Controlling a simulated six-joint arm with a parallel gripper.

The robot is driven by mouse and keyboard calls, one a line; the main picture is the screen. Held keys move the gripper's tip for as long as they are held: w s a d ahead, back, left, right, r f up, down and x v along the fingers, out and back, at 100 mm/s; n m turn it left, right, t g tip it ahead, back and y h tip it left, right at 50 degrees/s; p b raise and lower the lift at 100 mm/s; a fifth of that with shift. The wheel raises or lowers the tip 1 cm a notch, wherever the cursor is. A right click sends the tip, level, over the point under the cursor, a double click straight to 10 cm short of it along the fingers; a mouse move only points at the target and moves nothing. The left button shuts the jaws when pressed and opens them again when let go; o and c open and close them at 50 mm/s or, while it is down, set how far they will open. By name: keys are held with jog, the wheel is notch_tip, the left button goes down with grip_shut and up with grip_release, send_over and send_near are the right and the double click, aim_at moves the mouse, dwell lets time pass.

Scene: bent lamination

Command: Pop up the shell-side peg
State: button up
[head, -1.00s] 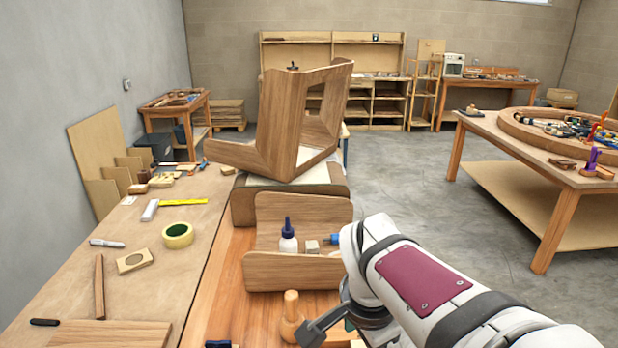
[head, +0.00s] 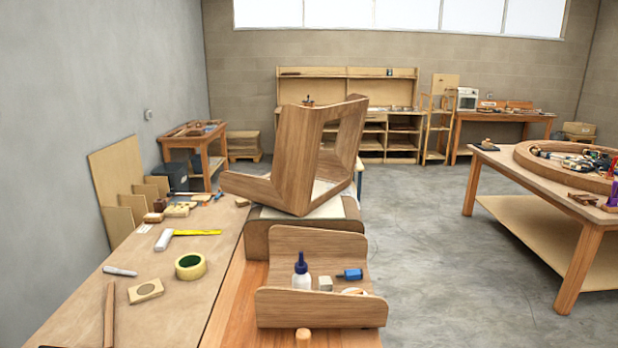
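A bent wooden shell (head: 296,165) with an open frame-like side stands tilted on a pale-topped block (head: 257,238) beyond the curved wooden tray. The rounded top of a light wooden peg (head: 303,337) shows at the bottom edge, just in front of the tray; its lower part is cut off. I cannot tell whether it is the shell-side peg, and I see no other clear peg on the shell. My gripper and arm are out of view.
The curved tray (head: 320,308) holds a blue-capped white bottle (head: 302,273), a small pale block (head: 325,283) and a blue item (head: 349,274).

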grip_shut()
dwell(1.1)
